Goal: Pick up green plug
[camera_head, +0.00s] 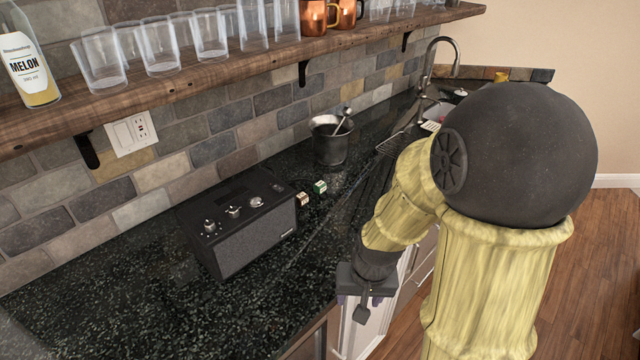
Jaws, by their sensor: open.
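A small green plug (320,187) with a pale face lies on the black speckled counter, right of the black radio. A similar small tan plug (302,199) lies just left of it, near the radio's right side. My gripper (352,306) is at the counter's front edge, pointing down, below and to the right of the plugs in the picture. It is clear of both plugs and nothing shows between its fingers. The fingers are small and partly hidden by the gripper body.
The black radio (243,248) stands left of the plugs. A dark metal bucket (328,146) with a scoop stands behind them. A wooden shelf (235,72) with glasses and a melon bottle (27,62) overhangs the counter (110,290). A sink tap (428,62) is farther back.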

